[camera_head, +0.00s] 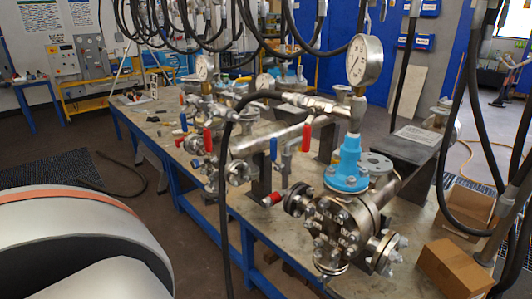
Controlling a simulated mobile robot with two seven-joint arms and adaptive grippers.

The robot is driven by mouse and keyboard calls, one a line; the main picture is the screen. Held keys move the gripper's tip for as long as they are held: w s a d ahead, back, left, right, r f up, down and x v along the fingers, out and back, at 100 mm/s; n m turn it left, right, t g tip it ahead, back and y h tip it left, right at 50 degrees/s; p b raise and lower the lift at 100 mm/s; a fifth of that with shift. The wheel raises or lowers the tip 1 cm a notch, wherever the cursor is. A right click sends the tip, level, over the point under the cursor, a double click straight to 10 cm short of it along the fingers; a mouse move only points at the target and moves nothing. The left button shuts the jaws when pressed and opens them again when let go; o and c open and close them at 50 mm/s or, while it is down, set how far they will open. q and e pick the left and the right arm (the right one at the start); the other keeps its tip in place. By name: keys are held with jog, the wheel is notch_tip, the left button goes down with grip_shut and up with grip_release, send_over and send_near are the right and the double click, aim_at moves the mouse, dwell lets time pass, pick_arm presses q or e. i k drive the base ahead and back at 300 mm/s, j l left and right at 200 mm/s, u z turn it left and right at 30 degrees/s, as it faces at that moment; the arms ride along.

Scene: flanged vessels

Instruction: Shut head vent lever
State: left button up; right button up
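A flanged metal vessel (345,225) with a blue fitting (346,165) and a round gauge (364,60) on top stands on the workbench. Several small levers show on the pipework to its left: a red lever (307,137), a blue lever (273,148), a red-tipped handle (273,198) lower down, and another red lever (208,140) further back. I cannot tell from this view which is the head vent lever, or whether it is open. Neither of my grippers is in view. A large white and grey rounded part of my own body fills the lower left.
The blue-framed workbench (240,212) runs diagonally back to the left. Black hoses (478,110) hang from above, one in front of the pipework (223,200). Cardboard boxes (455,268) are at the lower right. The floor left of the bench is mostly clear, with a dark mat (50,170).

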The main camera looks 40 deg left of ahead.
aim_at(274, 141)
jog(key=j, duration=0.95)
jog(key=k+j+z, duration=0.1)
jog(key=j, duration=0.9)
